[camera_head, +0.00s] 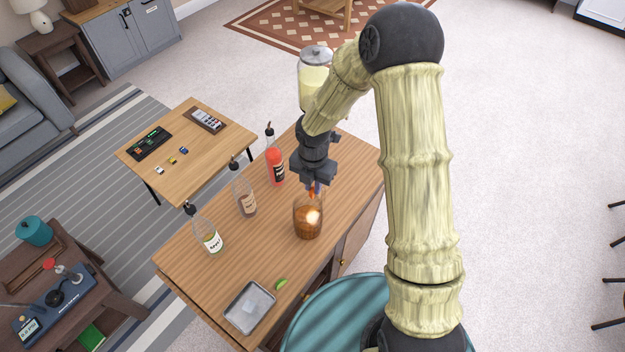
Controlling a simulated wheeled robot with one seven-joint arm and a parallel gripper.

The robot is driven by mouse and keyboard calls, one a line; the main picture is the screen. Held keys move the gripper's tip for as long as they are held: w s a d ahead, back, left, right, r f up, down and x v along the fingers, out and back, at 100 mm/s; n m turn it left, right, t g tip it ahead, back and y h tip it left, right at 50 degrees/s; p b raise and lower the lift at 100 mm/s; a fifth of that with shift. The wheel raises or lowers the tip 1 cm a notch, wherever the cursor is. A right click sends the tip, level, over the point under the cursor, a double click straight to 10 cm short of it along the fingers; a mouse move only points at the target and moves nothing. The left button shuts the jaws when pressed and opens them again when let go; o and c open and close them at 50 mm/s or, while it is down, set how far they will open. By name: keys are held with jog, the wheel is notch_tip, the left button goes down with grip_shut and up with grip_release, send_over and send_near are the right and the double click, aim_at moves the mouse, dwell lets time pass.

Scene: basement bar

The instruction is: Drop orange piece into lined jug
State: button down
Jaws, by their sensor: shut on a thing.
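A round glass jug (307,222) with amber-brown contents and a bright spot on its side stands on the wooden bar counter, near the right edge. Any lines on it are too small to make out. My gripper (314,188) points down right above the jug's mouth. It is shut on a small orange piece (312,192), which is mostly hidden by the fingers. Whether the piece is above the rim or just inside it I cannot tell.
Three pourer bottles, red (275,163), brownish (244,194) and clear (207,236), stand left of the jug. A lidded glass dispenser (313,76) stands behind my arm. A metal tray (250,308) and a green wedge (281,284) lie at the counter's front.

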jog(key=shift+s+f, duration=0.1)
jog(key=shift+s, duration=0.05)
notch_tip(320, 180, down, 6)
jog(key=b, duration=0.5)
jog(key=shift+b, duration=0.3)
jog(key=c, duration=1.3)
grip_release()
notch_tip(320, 180, up, 18)
jog(key=b, duration=0.1)
send_over(313, 196)
jog(key=w, duration=0.2)
jog(key=shift+d+f, duration=0.1)
jog(key=shift+f, duration=0.1)
